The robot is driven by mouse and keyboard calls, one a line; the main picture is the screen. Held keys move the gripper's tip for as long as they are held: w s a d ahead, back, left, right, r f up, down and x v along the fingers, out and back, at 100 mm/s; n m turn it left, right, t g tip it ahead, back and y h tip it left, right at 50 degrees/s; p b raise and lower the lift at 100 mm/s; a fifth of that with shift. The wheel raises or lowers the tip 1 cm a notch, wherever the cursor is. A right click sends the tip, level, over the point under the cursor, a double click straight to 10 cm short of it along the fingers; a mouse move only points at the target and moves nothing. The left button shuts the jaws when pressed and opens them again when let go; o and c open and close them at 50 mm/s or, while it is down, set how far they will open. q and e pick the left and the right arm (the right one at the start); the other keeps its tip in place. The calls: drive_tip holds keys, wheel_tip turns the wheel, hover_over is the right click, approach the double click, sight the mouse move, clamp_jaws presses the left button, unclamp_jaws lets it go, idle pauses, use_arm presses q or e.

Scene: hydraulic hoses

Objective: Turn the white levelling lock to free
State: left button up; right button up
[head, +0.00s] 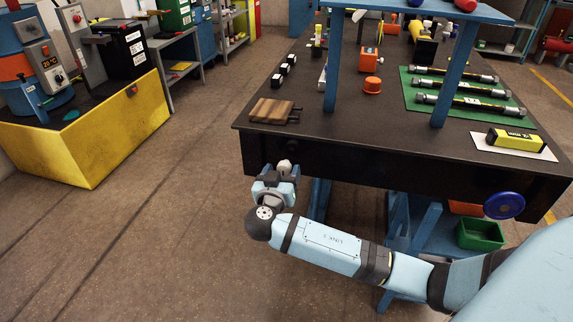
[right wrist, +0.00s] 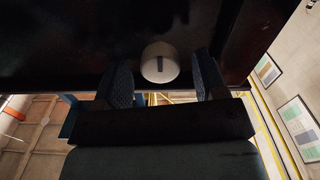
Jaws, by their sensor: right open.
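The white levelling lock (head: 284,165) is a small round knob on the dark front side of the workbench, near its left corner. In the right wrist view the white lock (right wrist: 160,63) is a round disc with a dark slot that stands upright in the picture. My right gripper (head: 276,180) is at the lock; in the right wrist view its two fingers (right wrist: 159,82) are open, one on each side of the lock, with a gap visible on both sides. The fingers' contact with the bench front cannot be told. My left gripper is in neither view.
The black workbench top (head: 220,128) carries a wooden block (head: 272,110), an orange cap (head: 372,85), hoses on a green mat (head: 415,103) and a yellow box (head: 515,140). A blue handwheel (head: 504,205) sits at the front right.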

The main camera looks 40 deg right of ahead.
sight(286, 162)
drive_tip(key=shift+x, duration=2.25)
drive_tip(key=shift+c, duration=0.3)
drive_tip(key=c, duration=0.9)
